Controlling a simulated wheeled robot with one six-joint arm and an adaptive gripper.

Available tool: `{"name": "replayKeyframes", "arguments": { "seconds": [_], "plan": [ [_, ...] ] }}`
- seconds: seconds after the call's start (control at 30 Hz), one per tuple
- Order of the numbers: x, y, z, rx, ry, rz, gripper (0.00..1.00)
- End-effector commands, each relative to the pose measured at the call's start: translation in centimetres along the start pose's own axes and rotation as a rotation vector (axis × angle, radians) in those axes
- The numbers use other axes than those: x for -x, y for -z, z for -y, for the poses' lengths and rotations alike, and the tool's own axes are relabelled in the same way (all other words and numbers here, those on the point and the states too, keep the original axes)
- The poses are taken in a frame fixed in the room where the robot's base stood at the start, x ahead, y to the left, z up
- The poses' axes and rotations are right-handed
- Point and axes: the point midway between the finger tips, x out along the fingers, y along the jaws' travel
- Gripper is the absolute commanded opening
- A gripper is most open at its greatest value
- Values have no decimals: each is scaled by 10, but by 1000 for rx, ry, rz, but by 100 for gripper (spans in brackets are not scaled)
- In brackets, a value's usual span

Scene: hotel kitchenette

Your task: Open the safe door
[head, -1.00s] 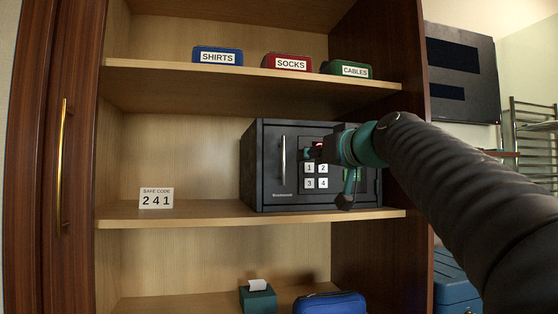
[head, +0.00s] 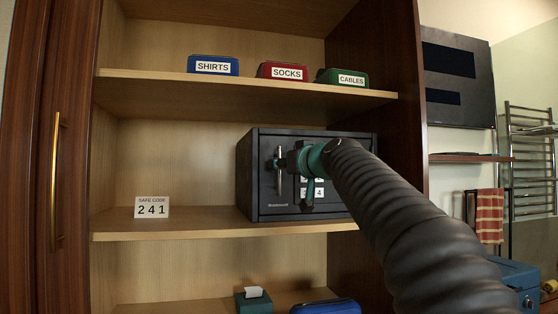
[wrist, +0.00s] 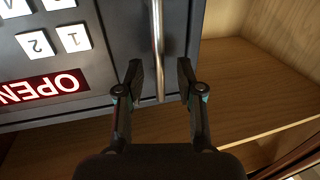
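The dark grey safe (head: 255,185) stands on the middle shelf, its door shut against the body. Its upright metal bar handle (head: 279,187) is on the left of the door, and the handle (wrist: 157,30) shows large in the wrist view. My gripper (wrist: 159,78) is open, with one finger on each side of the handle's end and gaps between. The keypad (wrist: 55,42) and a red display (wrist: 42,88) with the upside-down word OPEN, cut off, show in the wrist view. My arm hides part of the keypad in the head view.
A card (head: 152,207) reading SAFE CODE 241 stands left of the safe. Boxes labelled SHIRTS (head: 213,66), SOCKS (head: 284,71) and CABLES (head: 342,77) sit on the upper shelf. The shelf in front of the card is clear. A cabinet wall (head: 395,140) stands to the right.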

Motion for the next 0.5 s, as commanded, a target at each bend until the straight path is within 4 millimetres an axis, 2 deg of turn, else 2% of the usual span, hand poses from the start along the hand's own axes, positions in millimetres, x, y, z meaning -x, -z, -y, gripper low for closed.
{"name": "replayKeyframes", "arguments": {
  "seconds": [0.2,0.5],
  "plan": [
    [-21,1,0,-1,0,1,37],
    [-24,0,0,0,-1,0,37]
  ]
}}
